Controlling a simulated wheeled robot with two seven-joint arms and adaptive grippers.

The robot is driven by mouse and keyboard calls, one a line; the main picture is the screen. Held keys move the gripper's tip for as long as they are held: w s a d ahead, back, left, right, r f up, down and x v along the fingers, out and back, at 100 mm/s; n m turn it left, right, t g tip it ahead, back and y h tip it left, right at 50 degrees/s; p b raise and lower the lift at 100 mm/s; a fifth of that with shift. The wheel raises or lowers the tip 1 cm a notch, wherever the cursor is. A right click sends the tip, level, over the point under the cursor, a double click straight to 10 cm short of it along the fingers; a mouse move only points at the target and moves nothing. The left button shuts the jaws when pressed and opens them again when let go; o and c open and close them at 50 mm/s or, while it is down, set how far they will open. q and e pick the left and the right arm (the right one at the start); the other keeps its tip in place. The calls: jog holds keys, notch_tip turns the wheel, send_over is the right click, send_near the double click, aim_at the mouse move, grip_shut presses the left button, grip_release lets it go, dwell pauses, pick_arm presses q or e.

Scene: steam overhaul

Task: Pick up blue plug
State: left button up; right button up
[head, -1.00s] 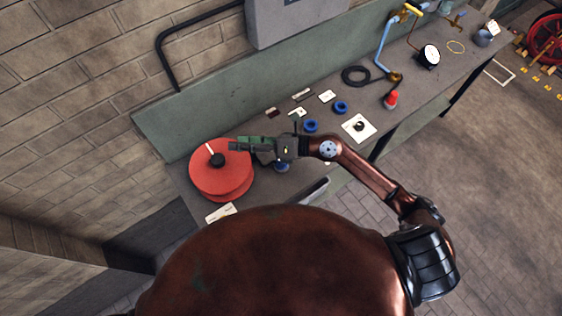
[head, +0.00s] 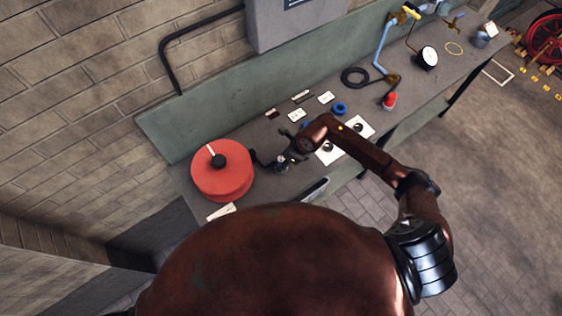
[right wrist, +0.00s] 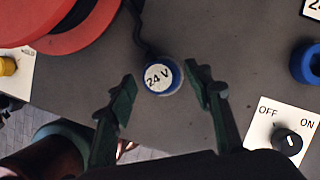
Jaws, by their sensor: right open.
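The blue plug (right wrist: 163,78), with a round white top marked "24 V", stands on the grey bench in the right wrist view, a dark cable running from it. My right gripper (right wrist: 159,88) is open, one finger on each side of the plug in the picture, with gaps between. I cannot tell how far above the bench the fingertips are. In the head view my right gripper (head: 273,162) points down beside the red reel, and it and the arm largely hide the plug. My left gripper is not in view.
The red reel (head: 222,172) stands close left of the gripper. A blue ring-shaped socket (right wrist: 308,63) and an OFF/ON switch plate (right wrist: 284,133) lie to the right. Another blue socket (head: 340,108), white plates and a gauge (head: 428,57) are farther along the bench.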

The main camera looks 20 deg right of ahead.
jog(key=shift+x, duration=0.95)
jog(key=shift+c, duration=0.2)
jog(key=shift+r, duration=0.1)
grip_shut()
